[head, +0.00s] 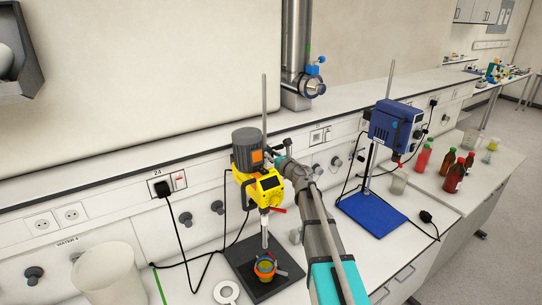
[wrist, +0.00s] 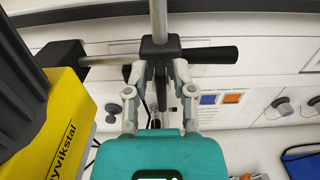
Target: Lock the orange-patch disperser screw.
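The disperser with the orange patch (head: 257,156) has a grey motor and a yellow body (head: 262,190), and hangs on a tall stand rod (head: 264,100). In the wrist view its yellow housing (wrist: 62,125) fills the left side. A black clamp (wrist: 160,47) sits on the stand rod (wrist: 159,18), with a black bar (wrist: 208,55) reaching right. My gripper (wrist: 158,72) is just in front of the clamp, its fingers apart with a dark part of the clamp between them. I cannot tell whether they touch it. The screw's tightness cannot be seen.
A blue device (head: 392,125) on a blue base (head: 371,212) stands right of my arm. Red and brown bottles (head: 455,175) are farther right. A white bucket (head: 108,272) is front left. Cables hang along the wall.

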